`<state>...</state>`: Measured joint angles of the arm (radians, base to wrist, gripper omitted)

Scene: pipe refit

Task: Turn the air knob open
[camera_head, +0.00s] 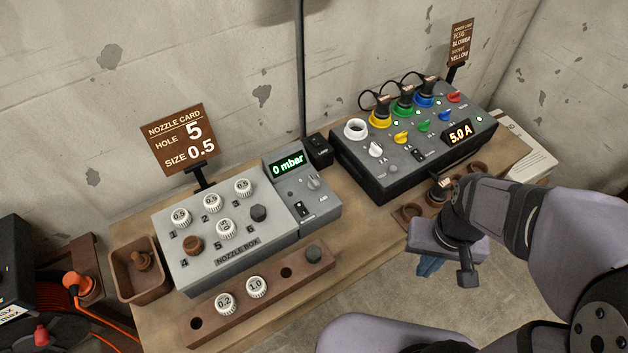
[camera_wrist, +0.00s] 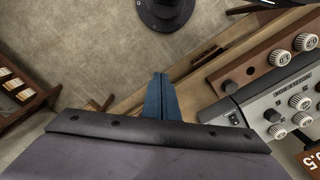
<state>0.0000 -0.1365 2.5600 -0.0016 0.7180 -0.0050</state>
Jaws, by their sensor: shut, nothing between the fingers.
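The air knob (camera_head: 313,183) is a small grey knob on the sloped grey panel at the right end of the nozzle box (camera_head: 222,250). The green display (camera_head: 287,164) above it reads 0 mbar. A black switch (camera_head: 303,209) sits below the knob. My gripper (camera_head: 428,267) is right of and nearer than the knob, off the front edge of the bench, well apart from the panel. Its blue fingers (camera_wrist: 158,95) are shut and empty in the wrist view. I cannot pick out the air knob surely in the wrist view.
The power box (camera_head: 410,140) with colored plugs and knobs stands behind my gripper. A wooden rack (camera_head: 265,297) with white nozzles lies before the nozzle box. A brown tray (camera_head: 137,268) is at left. The nozzle card (camera_head: 180,139) reads hole 5, size 0.5.

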